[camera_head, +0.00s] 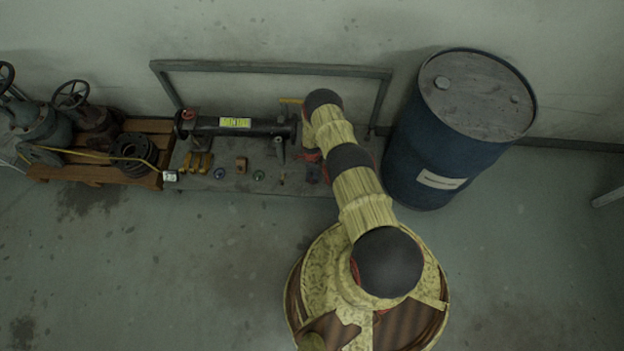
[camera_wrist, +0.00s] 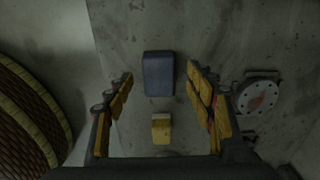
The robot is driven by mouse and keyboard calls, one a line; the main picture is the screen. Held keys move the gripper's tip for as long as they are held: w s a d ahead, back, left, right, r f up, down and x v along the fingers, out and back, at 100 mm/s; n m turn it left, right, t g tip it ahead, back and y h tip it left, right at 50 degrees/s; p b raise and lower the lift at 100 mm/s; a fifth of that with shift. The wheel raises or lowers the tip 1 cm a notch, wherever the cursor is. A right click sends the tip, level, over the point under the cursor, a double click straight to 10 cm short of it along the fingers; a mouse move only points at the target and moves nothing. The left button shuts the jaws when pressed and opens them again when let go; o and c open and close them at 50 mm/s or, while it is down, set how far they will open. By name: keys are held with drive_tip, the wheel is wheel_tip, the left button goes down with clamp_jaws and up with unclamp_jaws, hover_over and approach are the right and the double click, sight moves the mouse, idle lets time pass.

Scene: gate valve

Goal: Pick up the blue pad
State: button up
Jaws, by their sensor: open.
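The blue pad (camera_wrist: 158,74) shows in the wrist view as a small dark blue block on the grey surface, near the middle of the picture. My gripper (camera_wrist: 160,76) is open, with one finger on each side of the pad in the picture. No contact with the pad shows; the height of the fingers over it is hard to judge. In the head view my arm reaches over the right part of the low bench, and I cannot pick out the pad or the gripper clearly there.
A small yellow block (camera_wrist: 161,128) lies just below the pad in the wrist view. A round bolted flange (camera_wrist: 258,96) is at right. In the head view, a black pipe (camera_head: 205,126) and small parts occupy the bench (camera_head: 232,184); a blue drum (camera_head: 425,150) stands right.

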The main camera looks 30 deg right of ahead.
wheel_tip(320, 180, down, 3)
drive_tip(key=shift+s+r+b, duration=0.1)
drive_tip(key=shift+b, duration=0.4)
drive_tip(key=c, duration=0.3)
drive_tip(key=c, duration=1)
